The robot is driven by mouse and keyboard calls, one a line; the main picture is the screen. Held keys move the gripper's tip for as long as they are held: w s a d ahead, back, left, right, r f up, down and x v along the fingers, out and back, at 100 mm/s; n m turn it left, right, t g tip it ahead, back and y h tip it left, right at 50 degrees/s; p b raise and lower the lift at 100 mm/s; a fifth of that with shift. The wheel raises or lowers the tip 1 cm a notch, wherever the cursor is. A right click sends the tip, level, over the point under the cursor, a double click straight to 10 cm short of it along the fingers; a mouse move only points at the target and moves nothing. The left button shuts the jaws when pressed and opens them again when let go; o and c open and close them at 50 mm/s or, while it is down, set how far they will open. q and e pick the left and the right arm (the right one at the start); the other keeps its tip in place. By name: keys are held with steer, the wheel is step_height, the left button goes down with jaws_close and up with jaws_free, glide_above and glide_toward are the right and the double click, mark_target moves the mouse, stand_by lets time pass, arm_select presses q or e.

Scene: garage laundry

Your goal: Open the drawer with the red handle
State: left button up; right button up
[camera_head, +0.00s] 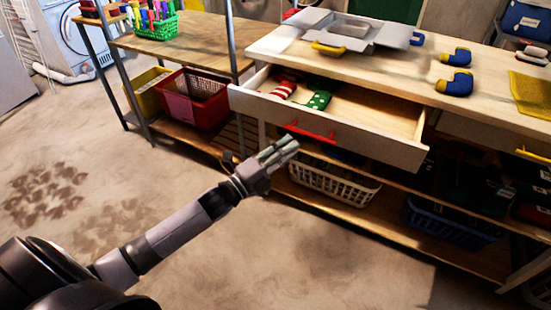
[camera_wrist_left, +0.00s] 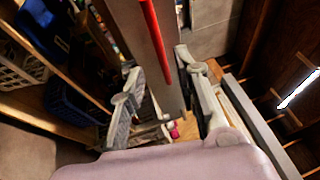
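The drawer (camera_head: 330,124) is pulled well out from under the wooden worktop. Its pale front carries the red handle (camera_head: 308,131). Inside lie a red-and-white striped item and a green item with white dots (camera_head: 319,100). My left gripper (camera_head: 287,148) is in front of and just below the drawer front, a little left of the handle. In the left wrist view, my left gripper (camera_wrist_left: 160,88) has its two fingers spread, with the drawer front (camera_wrist_left: 160,60) and red handle (camera_wrist_left: 151,38) showing between and beyond them. The handle is not gripped. My right gripper is not in view.
Baskets stand on the low shelf below, one cream (camera_head: 334,184) and one blue (camera_head: 453,222). A red basket (camera_head: 193,98) sits in the rack to the left. A second drawer with a yellow handle (camera_head: 533,156) is at the right. The floor in front is clear.

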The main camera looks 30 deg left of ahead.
arm_select(q)
steer(key=shift+v, duration=2.15)
steer(key=shift+f, duration=0.1)
